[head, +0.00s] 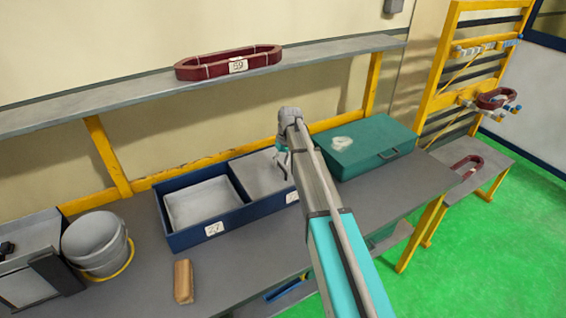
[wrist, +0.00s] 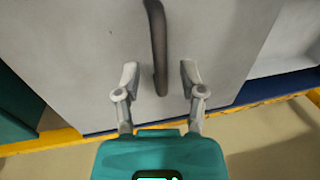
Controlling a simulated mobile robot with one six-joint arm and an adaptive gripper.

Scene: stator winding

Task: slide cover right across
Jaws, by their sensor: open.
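A blue two-part bin (head: 176,240) stands on the workbench. A flat grey cover (head: 258,174) lies over its right part; in the wrist view the cover (wrist: 75,55) fills most of the picture, with a dark bar handle (wrist: 158,45) on it. My gripper (head: 282,160) is over the cover in the head view. In the wrist view my gripper (wrist: 160,72) is open, one finger on each side of the handle's near end. I cannot tell how far down the fingers reach. The left part shows a pale grey inner surface (head: 203,203).
A teal case (head: 365,148) stands close right of the bin. A grey bucket (head: 95,243) and a tan block (head: 183,281) are at the left and front. A shelf (head: 110,86) with a dark red coil (head: 215,67) runs above, behind the bin.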

